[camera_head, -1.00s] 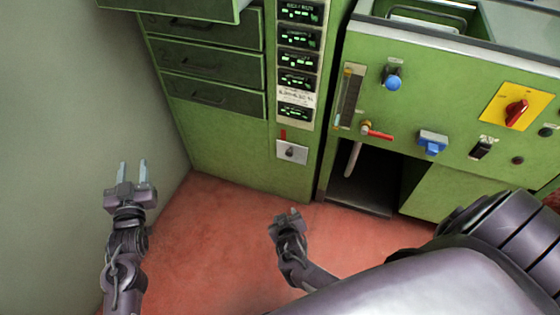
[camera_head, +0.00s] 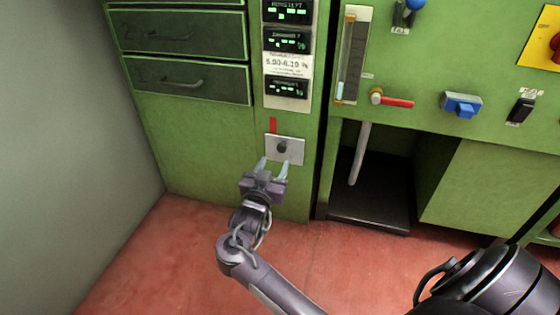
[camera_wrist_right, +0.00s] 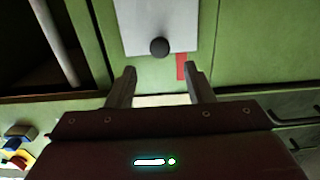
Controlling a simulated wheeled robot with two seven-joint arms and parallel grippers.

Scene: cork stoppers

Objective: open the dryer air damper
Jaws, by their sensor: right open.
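A pale metal plate (camera_head: 298,151) with a dark round knob (camera_head: 282,147) is on the lower green cabinet front; it looks like the damper. A short red strip (camera_head: 273,125) is just above it. My right gripper (camera_head: 274,165) is open, its fingers pointing at the plate from below and in front. In the right wrist view the plate (camera_wrist_right: 180,15) and knob (camera_wrist_right: 159,47) lie just beyond the open fingertips (camera_wrist_right: 160,72). The space between the fingers looks empty, and the knob is not between them. My left gripper is out of view.
Green drawers (camera_head: 185,85) and a display panel (camera_head: 289,60) are above. To the right are a red-handled valve (camera_head: 395,102), a blue switch (camera_head: 462,104) and a dark open recess (camera_head: 372,200). A grey wall (camera_head: 70,150) bounds the left; red floor (camera_head: 150,265) is free.

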